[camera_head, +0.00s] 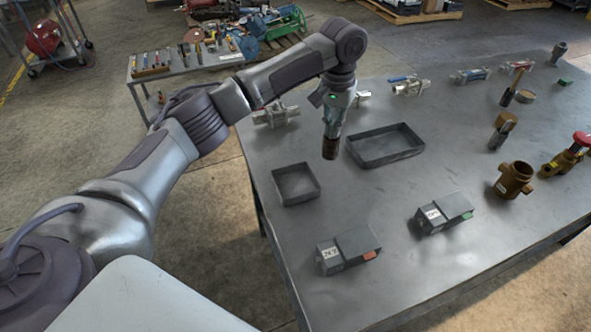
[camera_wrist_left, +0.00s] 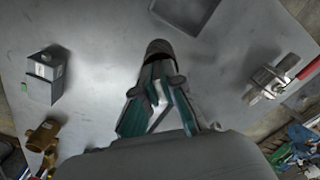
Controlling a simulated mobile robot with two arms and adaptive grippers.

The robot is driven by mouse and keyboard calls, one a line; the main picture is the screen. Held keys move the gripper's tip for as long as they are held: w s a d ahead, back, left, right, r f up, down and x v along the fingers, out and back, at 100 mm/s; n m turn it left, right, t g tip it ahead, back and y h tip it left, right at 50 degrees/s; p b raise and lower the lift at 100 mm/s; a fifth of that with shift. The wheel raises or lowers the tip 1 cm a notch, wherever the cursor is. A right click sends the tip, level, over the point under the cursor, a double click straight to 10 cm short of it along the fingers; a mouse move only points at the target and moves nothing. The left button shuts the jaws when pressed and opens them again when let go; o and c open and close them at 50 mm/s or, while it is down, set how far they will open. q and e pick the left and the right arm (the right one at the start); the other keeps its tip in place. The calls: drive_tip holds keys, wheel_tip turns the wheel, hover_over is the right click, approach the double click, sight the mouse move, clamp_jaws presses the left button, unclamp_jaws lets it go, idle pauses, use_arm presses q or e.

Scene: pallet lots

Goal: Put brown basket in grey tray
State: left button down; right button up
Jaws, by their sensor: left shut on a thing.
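My left gripper (camera_head: 333,132) is shut on a dark brown cylindrical piece, which I take to be the brown basket (camera_head: 330,148). The piece hangs below the fingers, roughly upright, above the table between two grey trays. In the left wrist view, the left gripper (camera_wrist_left: 160,85) has its fingers closed around the dark basket (camera_wrist_left: 160,47). The smaller grey tray (camera_head: 301,202) is left of and nearer than the basket, and looks empty. The larger grey tray (camera_head: 386,163) is to the right and also looks empty. My right gripper is not in view.
Two labelled grey boxes (camera_head: 347,248) (camera_head: 443,213) stand at the near side. A brass fitting (camera_head: 514,179), a brass valve (camera_head: 566,157) and dark cylinders with brown tops stand to the right. Metal valves (camera_head: 409,87) line the far edge.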

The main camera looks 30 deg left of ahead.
use_arm(q)
drive_tip(key=shift+s+a+f+p, duration=0.5)
drive_tip(key=shift+s+a+f, duration=0.55)
drive_tip(key=shift+f, duration=0.5)
drive_tip(key=shift+s+a+f+p, duration=0.45)
drive_tip(key=shift+s+a+f, duration=0.65)
drive_tip(key=shift+f, duration=0.45)
drive_tip(key=shift+s+a+f+p, duration=0.5)
drive_tip(key=shift+s+a+f, duration=0.4)
drive_tip(key=shift+a+f, duration=0.5)
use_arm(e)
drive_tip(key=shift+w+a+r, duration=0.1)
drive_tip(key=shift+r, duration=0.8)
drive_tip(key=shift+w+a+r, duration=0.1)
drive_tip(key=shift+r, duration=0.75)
use_arm(q)
drive_tip(key=shift+d+f, duration=0.15)
drive_tip(key=shift+d, duration=0.05)
drive_tip(key=c, duration=1.3)
unclamp_jaws()
drive_tip(key=shift+f, duration=0.1)
wheel_tip(320, 180, up, 12)
drive_tip(key=b, duration=0.2)
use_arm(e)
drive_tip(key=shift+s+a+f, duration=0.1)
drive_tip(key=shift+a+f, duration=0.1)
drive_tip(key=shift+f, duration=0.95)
